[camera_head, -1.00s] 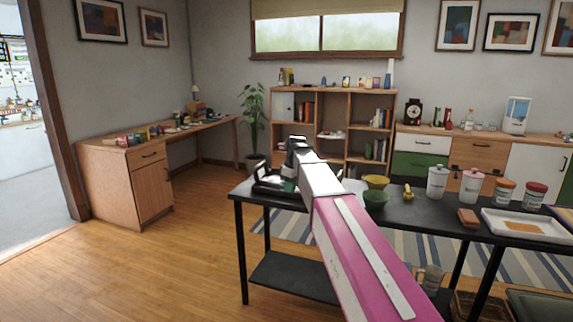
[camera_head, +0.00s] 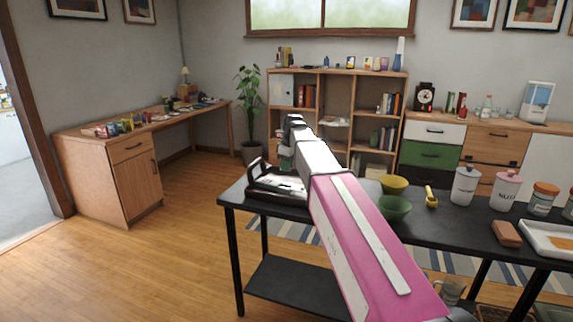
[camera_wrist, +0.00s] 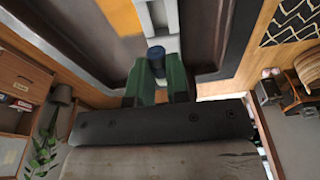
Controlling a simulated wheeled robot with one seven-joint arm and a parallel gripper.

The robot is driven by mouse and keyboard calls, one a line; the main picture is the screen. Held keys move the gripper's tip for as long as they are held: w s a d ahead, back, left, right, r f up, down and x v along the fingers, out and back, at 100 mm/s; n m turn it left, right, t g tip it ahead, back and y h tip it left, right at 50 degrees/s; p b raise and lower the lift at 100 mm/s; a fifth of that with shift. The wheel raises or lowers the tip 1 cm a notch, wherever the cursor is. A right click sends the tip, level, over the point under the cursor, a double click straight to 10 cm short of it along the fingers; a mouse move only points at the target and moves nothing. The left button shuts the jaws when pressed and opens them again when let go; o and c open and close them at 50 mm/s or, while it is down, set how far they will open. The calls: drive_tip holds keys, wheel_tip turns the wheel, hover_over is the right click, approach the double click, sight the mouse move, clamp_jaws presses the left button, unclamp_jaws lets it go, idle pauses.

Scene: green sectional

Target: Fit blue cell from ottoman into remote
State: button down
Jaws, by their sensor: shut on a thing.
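My gripper (camera_wrist: 158,78) is shut on the dark blue cell (camera_wrist: 156,58) in the wrist view, with a green finger on each side of it. The cell's round end points away from the gripper. Just beyond it is a pale grey-white thing (camera_wrist: 160,18), perhaps the remote, cut off by the frame's top edge. I cannot tell whether the cell touches it. Both are above or within a dark-rimmed tray (camera_wrist: 205,35). In the head view my arm reaches over the black tray (camera_head: 262,190), and the cell is too small to make out. No ottoman is identifiable.
The tray stands at the left end of a black table (camera_head: 232,192). A green bowl (camera_head: 395,208), a yellow bowl (camera_head: 394,184), a yellow tool (camera_head: 431,198) and white canisters (camera_head: 465,186) stand to its right. Open floor (camera_head: 170,255) lies left of the table.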

drive_tip(key=shift+s+d, duration=0.1)
drive_tip(key=shift+d, duration=0.05)
idle(0.3)
drive_tip(key=shift+f, duration=3.55)
drive_tip(key=c, duration=1)
unclamp_jaws()
drive_tip(key=r, duration=0.3)
drive_tip(key=d+r, duration=0.1)
drive_tip(key=r, duration=0.6)
drive_tip(key=shift+s+d+r, duration=0.2)
drive_tip(key=shift+s+r, duration=0.15)
drive_tip(key=shift+s, duration=0.05)
drive_tip(key=shift+s, duration=0.1)
